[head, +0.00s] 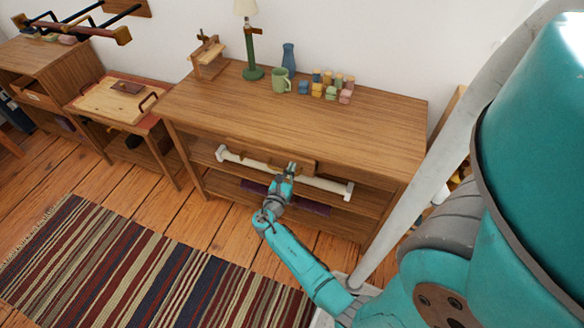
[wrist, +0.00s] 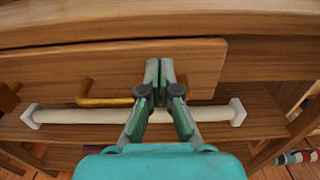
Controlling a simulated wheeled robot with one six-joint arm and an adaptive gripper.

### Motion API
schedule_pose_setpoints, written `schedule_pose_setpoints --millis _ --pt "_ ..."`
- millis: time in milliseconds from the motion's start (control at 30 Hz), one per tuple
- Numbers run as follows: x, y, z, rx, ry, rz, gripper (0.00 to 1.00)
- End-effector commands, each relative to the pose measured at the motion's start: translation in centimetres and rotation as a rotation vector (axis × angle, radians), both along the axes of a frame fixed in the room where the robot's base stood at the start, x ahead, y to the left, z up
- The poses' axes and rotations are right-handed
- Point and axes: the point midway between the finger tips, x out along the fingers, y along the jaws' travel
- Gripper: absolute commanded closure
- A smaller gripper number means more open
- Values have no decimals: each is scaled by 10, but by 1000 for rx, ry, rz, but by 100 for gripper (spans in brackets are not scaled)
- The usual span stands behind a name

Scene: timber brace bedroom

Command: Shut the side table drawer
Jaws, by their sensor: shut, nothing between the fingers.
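The wooden side table (head: 200,115) stands against the wall in the head view. Its drawer front (head: 245,150) is under the top and partly hidden by my gripper. In the wrist view the drawer front (wrist: 60,68) spans much of the width, with a brass handle (wrist: 105,101) to the left of my fingers. How far the drawer stands out is hard to tell. My gripper (head: 291,167) is shut and empty in front of the drawer.
A white bar with square ends (wrist: 75,117) runs below the drawer front. A green lamp (head: 250,45), a green mug (head: 281,80), a blue vase (head: 289,57) and several coloured blocks (head: 329,84) stand on the tabletop. A striped rug (head: 120,260) lies on the floor.

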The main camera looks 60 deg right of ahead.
Motion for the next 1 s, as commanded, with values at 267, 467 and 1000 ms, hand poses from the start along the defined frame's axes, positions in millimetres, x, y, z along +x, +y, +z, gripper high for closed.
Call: schedule_pose_setpoints --millis 267,467,1000 --pt "1 -10 0 0 0 0 100" --pt "1 -9 0 0 0 0 100" --pt "5 -59 0 0 0 0 100"
